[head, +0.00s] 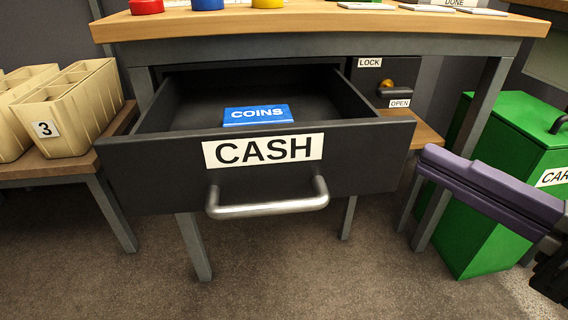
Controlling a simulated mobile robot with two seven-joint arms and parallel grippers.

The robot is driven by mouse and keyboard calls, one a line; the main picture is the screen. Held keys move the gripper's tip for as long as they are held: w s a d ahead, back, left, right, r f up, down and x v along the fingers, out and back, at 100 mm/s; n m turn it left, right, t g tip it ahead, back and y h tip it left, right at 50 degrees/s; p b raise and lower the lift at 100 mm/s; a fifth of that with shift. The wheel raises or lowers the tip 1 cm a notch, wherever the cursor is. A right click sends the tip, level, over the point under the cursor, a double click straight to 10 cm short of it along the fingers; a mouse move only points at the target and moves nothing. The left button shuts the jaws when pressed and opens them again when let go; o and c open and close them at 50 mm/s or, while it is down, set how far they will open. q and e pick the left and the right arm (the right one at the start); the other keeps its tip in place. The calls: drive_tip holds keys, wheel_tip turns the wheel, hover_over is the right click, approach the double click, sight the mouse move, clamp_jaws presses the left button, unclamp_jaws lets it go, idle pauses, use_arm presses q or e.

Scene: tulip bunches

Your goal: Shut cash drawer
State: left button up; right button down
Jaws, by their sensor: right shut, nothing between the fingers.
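The dark grey cash drawer (150,180) is pulled well out from under the wooden-topped counter (320,25). Its front carries a white CASH label (263,150) and a silver bar handle (268,208). A blue COINS packet (258,114) lies inside the drawer, and the rest of the visible interior is bare. My right gripper (427,160), with purple fingers, is shut and empty. It appears to the right of the drawer front, and I see no contact with it. My left gripper is out of view.
A lock panel with a dark lever (396,92) sits right of the drawer, labelled LOCK above and OPEN below. A green bin (500,130) stands at right, partly behind my right gripper. Cream bins (80,110) rest on a low table at left. Floor below the drawer is clear.

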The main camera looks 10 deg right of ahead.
sight(286, 152)
wheel_tip(286, 152, down, 5)
drive_tip(key=s+a+n+g+y+b, duration=0.2)
drive_tip(key=n, duration=0.1)
drive_tip(key=x, duration=1)
drive_tip(key=shift+a+b, duration=0.1)
drive_tip(key=shift+b, duration=0.3)
drive_tip(key=shift+w+f+b, duration=0.1)
drive_tip(key=shift+w+b, duration=0.4)
drive_tip(key=shift+w, duration=0.75)
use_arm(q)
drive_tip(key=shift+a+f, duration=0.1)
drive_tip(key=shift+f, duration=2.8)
use_arm(e)
drive_tip(key=shift+w, duration=0.55)
drive_tip(key=shift+w, duration=0.15)
